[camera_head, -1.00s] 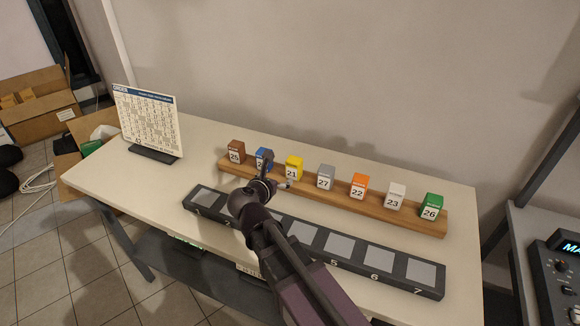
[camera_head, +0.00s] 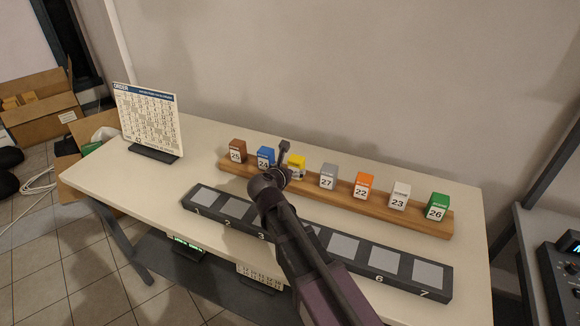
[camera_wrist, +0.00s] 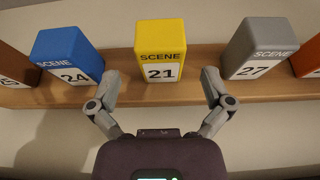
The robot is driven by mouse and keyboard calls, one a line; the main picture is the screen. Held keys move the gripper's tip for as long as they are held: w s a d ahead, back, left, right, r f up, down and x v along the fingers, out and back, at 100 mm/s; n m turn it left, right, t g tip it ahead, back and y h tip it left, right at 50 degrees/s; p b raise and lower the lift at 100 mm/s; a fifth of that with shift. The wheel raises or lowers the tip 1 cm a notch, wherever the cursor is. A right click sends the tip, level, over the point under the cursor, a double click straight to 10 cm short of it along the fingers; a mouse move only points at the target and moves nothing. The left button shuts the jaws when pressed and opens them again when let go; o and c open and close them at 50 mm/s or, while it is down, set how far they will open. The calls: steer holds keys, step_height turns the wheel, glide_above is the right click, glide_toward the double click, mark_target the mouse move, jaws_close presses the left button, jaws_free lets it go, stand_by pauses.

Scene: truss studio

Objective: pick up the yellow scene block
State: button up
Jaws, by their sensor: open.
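The yellow scene block (camera_wrist: 160,50), marked 21, stands on the wooden rail (camera_wrist: 205,90) between a blue block and a grey block. In the head view the yellow block (camera_head: 297,161) is partly hidden by my gripper (camera_head: 292,162). In the wrist view my gripper (camera_wrist: 160,90) is open, with one finger towards each side of the yellow block's lower front. The fingers show no hold on it, and the gap between them is empty apart from the block just beyond.
The blue block 24 (camera_wrist: 68,52) and grey block 27 (camera_wrist: 259,47) stand close on either side. More blocks, including a brown one (camera_head: 238,151) and a green one (camera_head: 437,207), share the rail. A numbered dark tray (camera_head: 410,283) lies in front. An order board (camera_head: 148,118) stands left.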

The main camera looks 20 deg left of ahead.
mark_target(293, 167)
steer(key=shift+b+x, duration=0.9)
steer(key=shift+x, duration=1.05)
steer(key=shift+w+f, duration=0.3)
steer(key=shift+w, duration=0.3)
steer(key=c, duration=1.2)
